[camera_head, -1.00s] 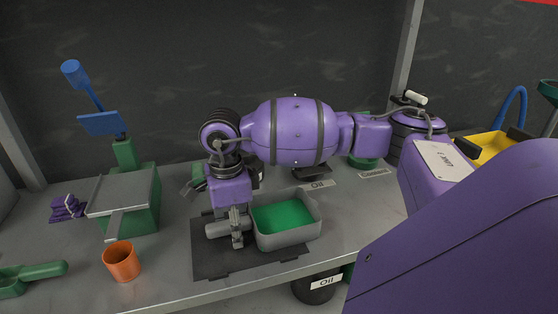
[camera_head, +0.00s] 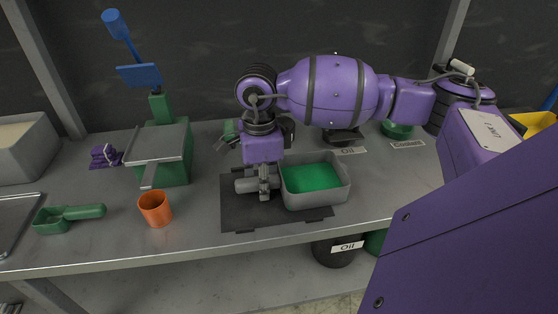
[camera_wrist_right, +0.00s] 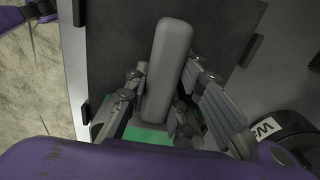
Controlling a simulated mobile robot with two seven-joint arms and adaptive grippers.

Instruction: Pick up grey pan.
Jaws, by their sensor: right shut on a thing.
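The grey pan (camera_head: 316,200) has a green inside and sits level on or just over a dark mat on the bench; I cannot tell whether it touches. Its thick grey handle (camera_head: 243,185) points left. My right gripper (camera_head: 264,183) comes down from above and is shut on the handle, between its free end and the pan body. In the right wrist view the handle (camera_wrist_right: 168,55) runs between the two fingers of my right gripper (camera_wrist_right: 164,88), and part of the green inside shows below. My left gripper is not in view.
The dark mat (camera_head: 240,213) lies near the bench front edge. To the left are an orange cup (camera_head: 155,209), a green scoop (camera_head: 70,217) and a green stand with a grey plate (camera_head: 165,142). Behind are a green bowl (camera_head: 397,131) and labels. Bench between cup and mat is clear.

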